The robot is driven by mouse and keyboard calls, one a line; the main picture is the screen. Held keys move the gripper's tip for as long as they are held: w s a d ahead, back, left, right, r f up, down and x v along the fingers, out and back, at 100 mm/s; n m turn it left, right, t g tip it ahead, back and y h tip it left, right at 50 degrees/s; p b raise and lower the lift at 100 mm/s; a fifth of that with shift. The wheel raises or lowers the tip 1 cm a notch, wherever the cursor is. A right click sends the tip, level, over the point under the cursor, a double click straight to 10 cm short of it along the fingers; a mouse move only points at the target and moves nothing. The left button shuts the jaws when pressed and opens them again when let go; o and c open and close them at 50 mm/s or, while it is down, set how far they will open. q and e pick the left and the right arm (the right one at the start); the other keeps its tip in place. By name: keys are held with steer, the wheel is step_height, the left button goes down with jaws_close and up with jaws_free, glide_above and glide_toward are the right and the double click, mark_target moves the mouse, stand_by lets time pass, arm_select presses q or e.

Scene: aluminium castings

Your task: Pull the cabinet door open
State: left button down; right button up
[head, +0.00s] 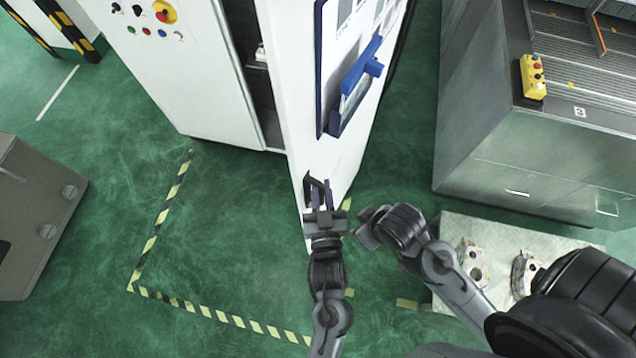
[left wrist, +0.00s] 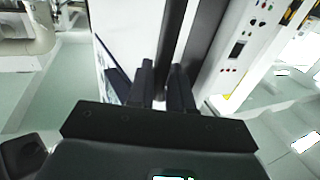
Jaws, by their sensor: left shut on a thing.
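The white cabinet door (head: 300,110) stands partly open, swung out towards me, with a dark gap between it and the white cabinet (head: 185,85). My left gripper (head: 318,188) is shut on the dark door handle (head: 308,188) near the door's free edge. In the left wrist view both fingers (left wrist: 163,85) point at the door edge, and the cabinet's button panel (left wrist: 240,45) shows to the right. The fingers hide most of the handle. My right gripper (head: 366,232) is right of the left one, apart from the door; its jaws are too unclear to read.
A blue holder (head: 360,75) is fixed on the door's outer face. A grey metal machine (head: 510,150) stands to the right, with castings (head: 473,265) on a pale surface below it. A grey box (head: 35,220) is at the left. Green floor with striped tape (head: 220,315) lies clear before the cabinet.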

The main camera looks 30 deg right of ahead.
arm_select(q)
steer(key=shift+s+d+f, duration=0.1)
steer(key=shift+d+f, duration=0.15)
steer(key=c, duration=1.3)
jaws_free()
steer(key=shift+d, duration=0.1)
steer(key=shift+o, duration=0.8)
steer(key=shift+w+d+r, duration=0.15)
steer(key=shift+w, duration=0.05)
arm_select(e)
steer(key=shift+w+d, duration=0.1)
steer(key=shift+d, duration=0.3)
arm_select(q)
steer(key=shift+s+a, duration=0.1)
steer(key=shift+a, duration=0.1)
steer(key=b+v, duration=0.2)
steer(key=v, duration=0.8)
steer(key=shift+s+a+b, duration=0.15)
steer(key=shift+s+b, duration=0.15)
arm_select(e)
steer(key=shift+a+f, duration=0.15)
steer(key=shift+f, duration=1.1)
